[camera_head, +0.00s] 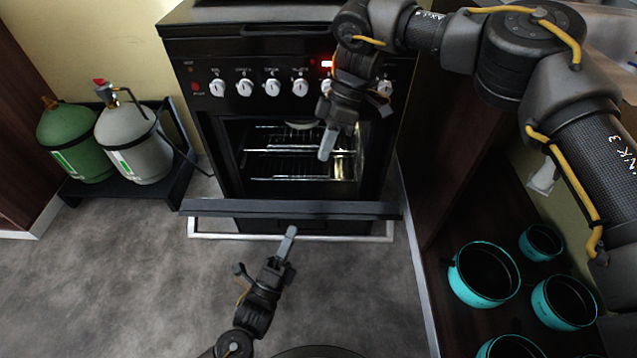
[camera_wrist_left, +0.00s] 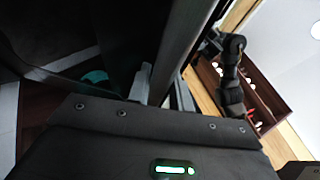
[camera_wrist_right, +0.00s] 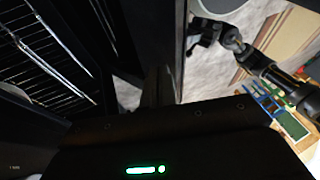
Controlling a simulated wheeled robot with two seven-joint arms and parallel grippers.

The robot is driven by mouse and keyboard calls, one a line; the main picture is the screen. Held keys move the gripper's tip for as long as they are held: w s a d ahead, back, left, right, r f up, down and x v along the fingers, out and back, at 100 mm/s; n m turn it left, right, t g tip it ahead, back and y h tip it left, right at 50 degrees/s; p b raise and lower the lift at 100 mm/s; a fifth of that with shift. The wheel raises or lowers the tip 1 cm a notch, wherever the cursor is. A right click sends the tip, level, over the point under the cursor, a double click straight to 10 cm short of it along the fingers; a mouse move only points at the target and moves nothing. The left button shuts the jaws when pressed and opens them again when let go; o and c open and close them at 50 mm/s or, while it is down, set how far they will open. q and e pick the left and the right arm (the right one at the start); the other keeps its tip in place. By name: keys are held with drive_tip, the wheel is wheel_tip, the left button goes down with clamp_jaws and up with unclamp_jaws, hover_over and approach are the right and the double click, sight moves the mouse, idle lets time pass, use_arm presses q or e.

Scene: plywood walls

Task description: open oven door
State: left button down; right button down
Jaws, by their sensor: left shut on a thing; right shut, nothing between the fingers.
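The black oven (camera_head: 290,45) stands against the back wall, with its wire racks (camera_head: 290,155) and lit inside showing. Its door (camera_head: 240,208) is hinged down and open, seen nearly edge-on. In the left wrist view the door edge (camera_wrist_left: 195,40) runs between the two fingers. My right gripper (camera_head: 326,150) is shut and empty, in front of the oven opening above the door. The racks also show in the right wrist view (camera_wrist_right: 50,55).
A green gas cylinder (camera_head: 72,140) and a grey one (camera_head: 135,145) stand on a black rack left of the oven. Several teal pots (camera_head: 484,274) sit on a dark shelf at the right. The grey floor (camera_head: 120,285) before the oven is clear.

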drive_tip(key=x, duration=0.2)
drive_tip(key=s+x, duration=0.1)
drive_tip(key=x, duration=0.3)
drive_tip(key=shift+s+d+f, duration=0.15)
drive_tip(key=shift+s+d, duration=0.05)
drive_tip(key=shift+s, duration=0.15)
drive_tip(key=shift+s+f, duration=0.45)
drive_tip(key=shift+s, duration=0.15)
